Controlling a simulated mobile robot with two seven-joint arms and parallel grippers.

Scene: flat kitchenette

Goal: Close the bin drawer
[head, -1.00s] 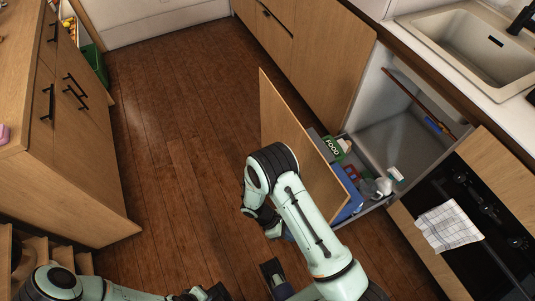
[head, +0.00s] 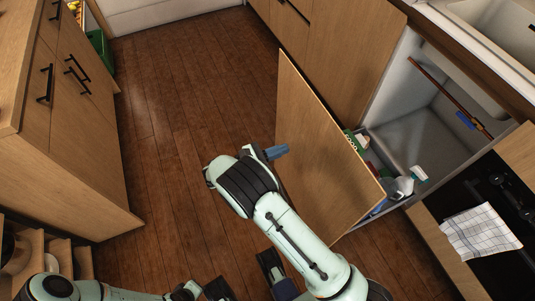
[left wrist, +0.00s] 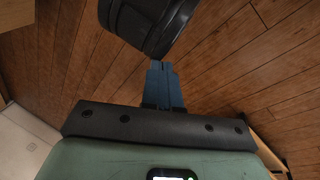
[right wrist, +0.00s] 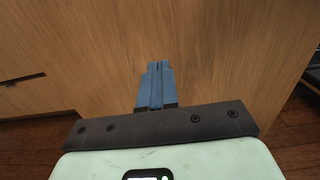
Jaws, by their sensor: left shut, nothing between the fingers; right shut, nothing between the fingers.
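My left gripper (left wrist: 161,66) is shut and empty, low over the floor in the left wrist view.
Inside the drawer are a green box (head: 351,142) and a white spray bottle (head: 404,184). A brown pipe-like bar (head: 440,88) crosses the cabinet opening. An oven with a checked towel (head: 480,233) is at right. Wooden floor (head: 185,130) is clear to the left.

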